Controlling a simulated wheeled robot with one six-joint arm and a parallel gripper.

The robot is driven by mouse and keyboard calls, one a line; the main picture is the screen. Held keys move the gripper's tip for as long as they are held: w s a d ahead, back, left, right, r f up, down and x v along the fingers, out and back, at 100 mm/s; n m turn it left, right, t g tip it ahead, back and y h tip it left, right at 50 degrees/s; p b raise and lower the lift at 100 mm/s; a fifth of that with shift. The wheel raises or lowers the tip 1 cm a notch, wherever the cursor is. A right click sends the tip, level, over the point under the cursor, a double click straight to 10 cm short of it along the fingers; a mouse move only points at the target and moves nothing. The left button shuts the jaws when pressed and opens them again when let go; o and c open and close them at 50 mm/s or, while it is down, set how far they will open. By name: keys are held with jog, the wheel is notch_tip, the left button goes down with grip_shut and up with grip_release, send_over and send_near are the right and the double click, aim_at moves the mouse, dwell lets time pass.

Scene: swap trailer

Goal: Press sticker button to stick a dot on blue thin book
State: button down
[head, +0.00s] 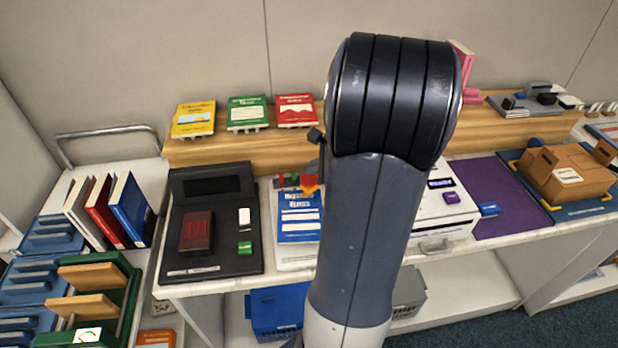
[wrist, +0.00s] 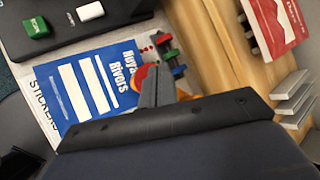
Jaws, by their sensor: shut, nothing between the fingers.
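The blue thin book (head: 299,230) lies flat on the white board marked STICKERS (wrist: 42,112). Its cover, with white label bars, also shows in the wrist view (wrist: 88,88). A small sticker device with red, green and blue parts (wrist: 169,54) stands at the book's top edge. A red and orange piece (head: 310,183) shows there too, partly behind my fingers in the wrist view (wrist: 140,76). My gripper (wrist: 152,78) is shut and empty, over the top edge of the book beside the device. Whether it touches anything is unclear. My arm hides part of the board in the head view.
A black checkout machine (head: 218,230) stands left of the board, and a white machine (head: 440,215) stands right. A wooden shelf (head: 215,152) with yellow, green and red books runs behind. A cardboard box (head: 568,172) sits on a blue mat at the right.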

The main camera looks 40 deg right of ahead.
aim_at(312, 180)
dwell(0.5)
jog(key=shift+f+b, duration=0.45)
jog(key=shift+f+b, duration=0.65)
jog(key=shift+f, duration=0.05)
dwell(0.7)
jog(key=shift+r, duration=0.1)
jog(key=shift+r+p, duration=0.95)
jog(key=shift+r, duration=0.15)
notch_tip(312, 180, up, 5)
jog(key=p, duration=0.4)
jog(key=shift+a, duration=0.15)
dwell(0.6)
